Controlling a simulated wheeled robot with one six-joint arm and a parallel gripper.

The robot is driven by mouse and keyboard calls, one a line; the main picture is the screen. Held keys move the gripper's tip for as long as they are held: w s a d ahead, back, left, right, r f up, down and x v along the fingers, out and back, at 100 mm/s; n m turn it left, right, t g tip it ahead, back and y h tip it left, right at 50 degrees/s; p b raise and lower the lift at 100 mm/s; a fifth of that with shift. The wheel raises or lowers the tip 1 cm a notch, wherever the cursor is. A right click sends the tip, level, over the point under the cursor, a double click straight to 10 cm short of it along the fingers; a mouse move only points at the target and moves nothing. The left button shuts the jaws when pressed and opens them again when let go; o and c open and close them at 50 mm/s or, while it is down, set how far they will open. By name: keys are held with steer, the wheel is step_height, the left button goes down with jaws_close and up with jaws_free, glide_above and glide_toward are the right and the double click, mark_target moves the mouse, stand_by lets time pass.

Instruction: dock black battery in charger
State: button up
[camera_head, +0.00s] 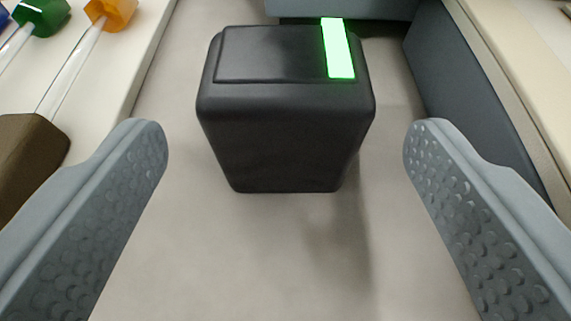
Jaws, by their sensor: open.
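The black battery (285,130) stands upright on the pale surface, in the upper middle of the view. It is a rounded box with a flat top panel and a glowing green strip (338,48) at the top right. My gripper (286,145) is open, with one grey studded finger on each side and clear gaps to the battery. The fingers touch nothing. A dark blue-grey body (340,8) shows behind the battery at the top edge, mostly cut off; I cannot tell whether it is the charger.
At right, a dark grey wall (465,95) borders a cream ledge (520,60). The surface in front of the battery is clear.

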steer(key=shift+v, duration=2.6)
